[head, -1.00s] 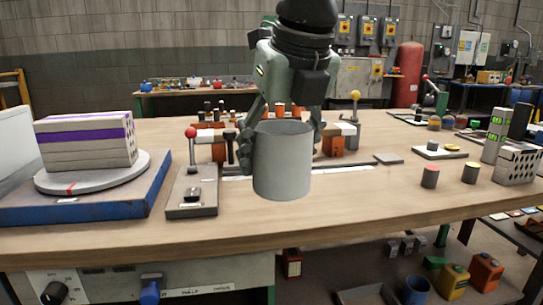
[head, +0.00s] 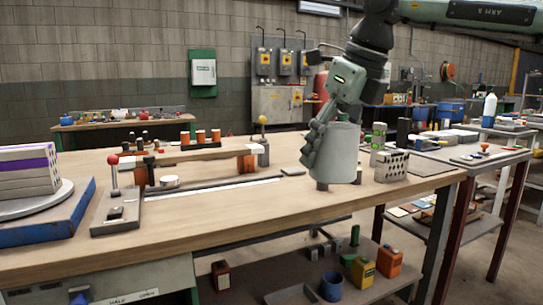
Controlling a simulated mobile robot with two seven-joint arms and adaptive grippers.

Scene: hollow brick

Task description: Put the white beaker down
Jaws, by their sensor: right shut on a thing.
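The white beaker (head: 338,155), a plain pale grey-white cylinder, is at the right part of the wooden workbench (head: 225,215) in the head view. It looks nearly upright. My right gripper (head: 325,122) is shut on it from above and the left, with dark fingers along its left side; the far finger is mostly hidden. A small dark cylinder (head: 322,186) shows just below the beaker's lower left edge. I cannot tell whether the beaker's base touches the bench or that cylinder. My left gripper is not in view.
A white block with dark holes (head: 391,166) and a green-marked block (head: 378,138) stand just right of the beaker. A lever fixture (head: 117,205) and a turntable (head: 35,203) are at left. The bench front between fixture and beaker is clear.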

